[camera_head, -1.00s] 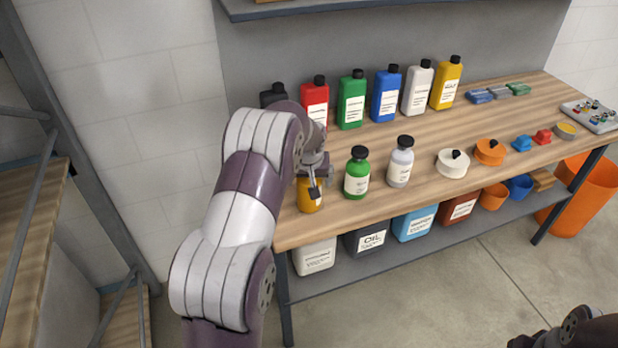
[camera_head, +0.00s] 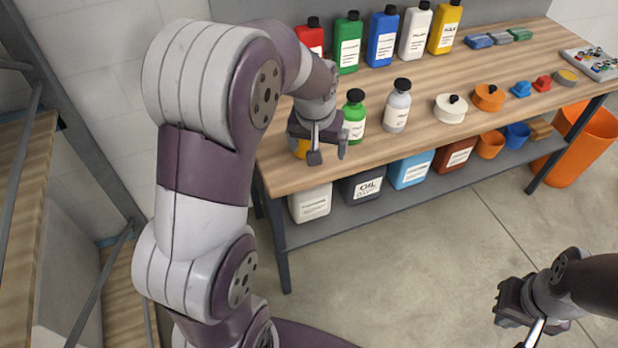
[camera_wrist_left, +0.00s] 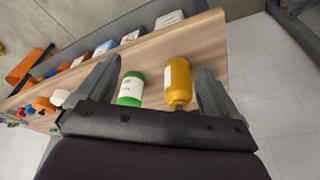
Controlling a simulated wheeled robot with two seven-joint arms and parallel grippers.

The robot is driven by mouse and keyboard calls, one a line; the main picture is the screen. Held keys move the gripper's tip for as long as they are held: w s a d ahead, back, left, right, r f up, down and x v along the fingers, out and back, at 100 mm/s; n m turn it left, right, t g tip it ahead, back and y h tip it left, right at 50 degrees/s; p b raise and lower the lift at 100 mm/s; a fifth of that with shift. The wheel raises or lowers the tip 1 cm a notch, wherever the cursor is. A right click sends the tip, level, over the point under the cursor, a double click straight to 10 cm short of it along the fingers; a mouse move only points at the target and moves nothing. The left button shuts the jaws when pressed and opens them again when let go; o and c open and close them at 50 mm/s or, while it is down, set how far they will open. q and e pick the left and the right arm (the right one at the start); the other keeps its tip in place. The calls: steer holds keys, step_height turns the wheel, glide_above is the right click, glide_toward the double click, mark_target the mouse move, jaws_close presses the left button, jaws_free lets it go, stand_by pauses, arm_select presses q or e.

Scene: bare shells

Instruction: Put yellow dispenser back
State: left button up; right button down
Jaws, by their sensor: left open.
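The yellow dispenser (camera_wrist_left: 177,80) stands on the bench near its left front corner. In the head view only a small yellow patch (camera_head: 299,149) shows, the rest hidden behind my left gripper (camera_head: 328,152). In the left wrist view my left gripper (camera_wrist_left: 158,72) is open, with the dispenser and a green bottle (camera_wrist_left: 131,88) appearing between its fingers. Neither finger visibly grips the dispenser. My right gripper (camera_head: 515,305) is at the lower right over the floor, away from the bench; its fingers do not show clearly.
The wooden bench (camera_head: 410,120) holds a grey-white bottle (camera_head: 396,107) beside the green one. A back row includes a blue bottle (camera_head: 382,38) and a yellow bottle (camera_head: 445,28). Canisters stand on the lower shelf (camera_head: 340,222). An orange bin (camera_head: 575,150) is at right.

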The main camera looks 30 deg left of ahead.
arm_select(q)
steer(key=s+d+f+m, duration=0.1)
steer(key=s+d+f, duration=0.1)
steer(key=s, duration=0.6)
steer(key=s+d+f+m+g, duration=0.1)
steer(key=s+d+f+m, duration=0.1)
steer(key=s, duration=0.5)
steer(key=d+f, duration=0.1)
steer(key=d, duration=0.1)
steer(key=shift+s+d+g+h, duration=0.3)
steer(key=shift+s+d+h, duration=0.05)
steer(key=shift+d+h, duration=0.05)
steer(key=shift+d, duration=0.1)
